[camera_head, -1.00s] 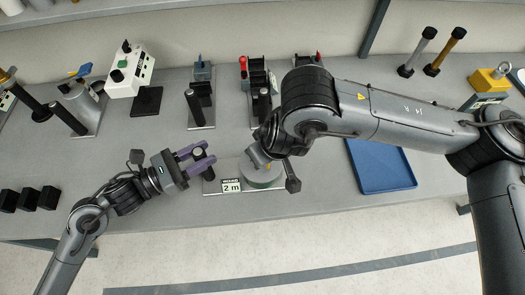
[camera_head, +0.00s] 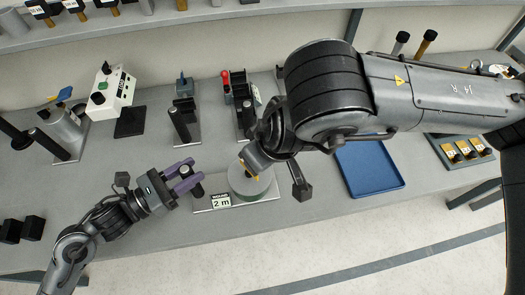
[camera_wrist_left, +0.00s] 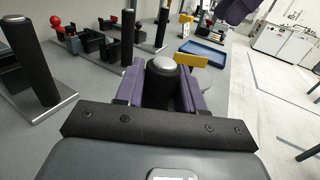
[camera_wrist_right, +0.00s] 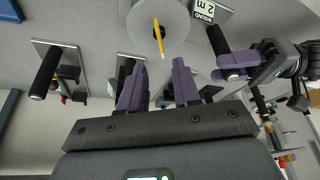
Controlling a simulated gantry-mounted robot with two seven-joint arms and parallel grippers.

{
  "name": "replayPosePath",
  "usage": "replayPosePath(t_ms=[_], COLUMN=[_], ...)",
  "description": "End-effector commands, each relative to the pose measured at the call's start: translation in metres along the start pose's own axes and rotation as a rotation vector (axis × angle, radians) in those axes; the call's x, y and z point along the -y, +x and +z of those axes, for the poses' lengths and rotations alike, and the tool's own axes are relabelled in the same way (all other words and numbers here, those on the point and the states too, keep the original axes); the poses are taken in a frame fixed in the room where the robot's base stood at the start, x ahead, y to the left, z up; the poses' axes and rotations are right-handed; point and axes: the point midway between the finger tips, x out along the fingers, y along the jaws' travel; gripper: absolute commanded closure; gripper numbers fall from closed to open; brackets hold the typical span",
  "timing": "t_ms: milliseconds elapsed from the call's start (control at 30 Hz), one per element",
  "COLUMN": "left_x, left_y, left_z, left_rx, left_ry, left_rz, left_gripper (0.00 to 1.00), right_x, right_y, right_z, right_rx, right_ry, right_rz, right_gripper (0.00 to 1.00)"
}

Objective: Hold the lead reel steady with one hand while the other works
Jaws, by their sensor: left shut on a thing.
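The lead reel is a grey-green disc (camera_head: 264,188) on a flat metal plate with a "2 m" label (camera_head: 221,201). A black post (camera_head: 197,191) with a silver top stands at the plate's left end. My left gripper (camera_head: 188,178) is shut on this post, which shows between its purple fingers in the left wrist view (camera_wrist_left: 163,78). My right gripper (camera_wrist_right: 158,66) is open, its purple fingers apart and nothing between them. It is close to the reel's disc (camera_wrist_right: 175,15), where a yellow strip (camera_wrist_right: 158,38) shows. In the head view my right arm hides its fingers.
A blue tray (camera_head: 370,168) lies right of the reel. Fixtures with black posts (camera_head: 184,112) stand behind it, with a white control box (camera_head: 113,87) to their left. Black blocks (camera_head: 32,227) sit at the left front. Bench surface between the blocks and the fixtures is clear.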

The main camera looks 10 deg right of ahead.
Motion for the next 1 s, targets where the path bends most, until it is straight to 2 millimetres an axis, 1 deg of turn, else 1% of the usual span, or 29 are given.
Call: replayPosePath(t_ms=[33,100,300,1000], left_x=[0.0,0.0,0.0,0.0], left_y=[0.0,0.0,0.0,0.0], left_z=[0.0,0.0,0.0,0.0], left_rx=[0.0,0.0,0.0,0.0], left_ry=[0.0,0.0,0.0,0.0], left_rz=[0.0,0.0,0.0,-0.001], left_gripper=[1.0,1.0,1.0,1.0], right_x=[0.0,0.0,0.0,0.0], right_y=[-0.008,-0.015,-0.027,-0.028], right_z=[-0.001,-0.001,0.0,0.0], right_rx=[-0.004,-0.002,0.0,0.001], right_ry=[-0.002,-0.002,0.0,-0.001], right_rz=[0.002,0.001,0.001,0.0], right_gripper=[0.68,0.68,0.68,0.68])
